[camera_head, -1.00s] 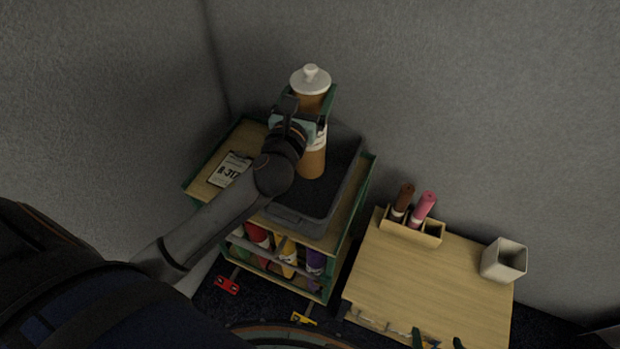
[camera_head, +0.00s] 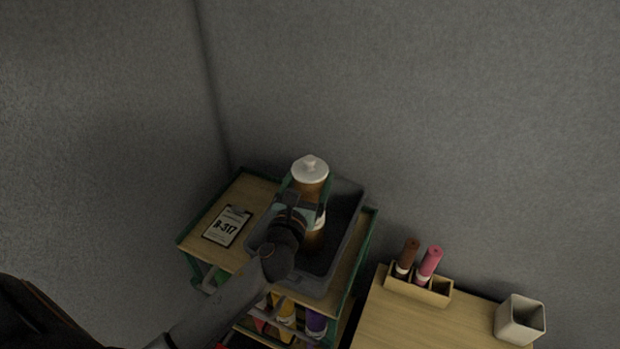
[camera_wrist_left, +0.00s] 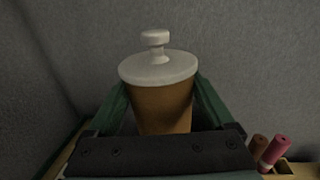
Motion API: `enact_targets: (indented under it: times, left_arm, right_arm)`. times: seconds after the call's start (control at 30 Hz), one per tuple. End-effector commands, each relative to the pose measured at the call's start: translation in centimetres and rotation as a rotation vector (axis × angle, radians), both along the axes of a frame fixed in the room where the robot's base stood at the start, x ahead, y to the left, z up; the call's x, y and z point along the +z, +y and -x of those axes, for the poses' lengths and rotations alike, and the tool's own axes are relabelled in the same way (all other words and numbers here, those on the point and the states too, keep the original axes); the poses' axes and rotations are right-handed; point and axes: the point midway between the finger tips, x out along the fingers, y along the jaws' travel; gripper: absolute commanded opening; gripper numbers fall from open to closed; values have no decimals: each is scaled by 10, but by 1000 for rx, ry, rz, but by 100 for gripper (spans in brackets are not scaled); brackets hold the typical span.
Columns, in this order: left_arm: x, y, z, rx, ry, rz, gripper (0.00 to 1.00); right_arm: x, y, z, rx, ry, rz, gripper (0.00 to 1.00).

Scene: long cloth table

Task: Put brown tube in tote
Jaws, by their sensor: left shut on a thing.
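The brown tube (camera_head: 311,189) is a brown cylinder with a white knobbed cap and a pale label band. My left gripper (camera_head: 304,192) is shut on it and holds it upright. The tote (camera_head: 347,222) is a dark grey open bin on the cart top. In the head view the tube's lower end overlaps the tote's inside; I cannot tell whether it touches the floor. In the left wrist view the tube (camera_wrist_left: 162,105) stands between the two green fingers. My right gripper is not in view.
The tote stands on a wooden cart top (camera_head: 251,195) with green edges and a tag marked R-317 (camera_head: 228,226). Several coloured bottles (camera_head: 284,312) sit below. To the right, a wooden table (camera_head: 415,322) bears a holder (camera_head: 431,294) with brown and pink tubes, and a beige cup (camera_head: 520,319).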

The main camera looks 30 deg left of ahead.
Motion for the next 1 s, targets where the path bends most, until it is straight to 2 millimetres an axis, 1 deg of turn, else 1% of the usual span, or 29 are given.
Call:
enact_targets:
  times: [0.07,0.1,0.17,0.2,0.4,0.5,0.57,0.67,0.9,1.0]
  left_arm:
    - [-3,0,0,0,-2,-1,0]
    - [-2,0,0,0,0,-1,91]
    - [-2,0,0,0,0,-1,98]
    - [-2,0,0,0,0,-1,100]
    - [-2,0,0,0,0,-1,100]
    - [3,0,0,0,0,0,100]
    - [0,-1,6,-1,1,-1,100]
    - [-1,-4,21,-1,3,-1,100]
    - [-2,-13,69,-2,4,1,100]
    - [-1,-17,87,-1,3,-1,100]
  right_arm:
    - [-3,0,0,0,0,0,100]
    - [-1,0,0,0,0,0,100]
    - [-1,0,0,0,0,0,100]
    - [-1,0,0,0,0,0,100]
    - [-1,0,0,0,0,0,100]
    - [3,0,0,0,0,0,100]
    - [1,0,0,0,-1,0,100]
    - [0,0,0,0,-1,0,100]
    - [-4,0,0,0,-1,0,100]
    - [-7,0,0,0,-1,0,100]
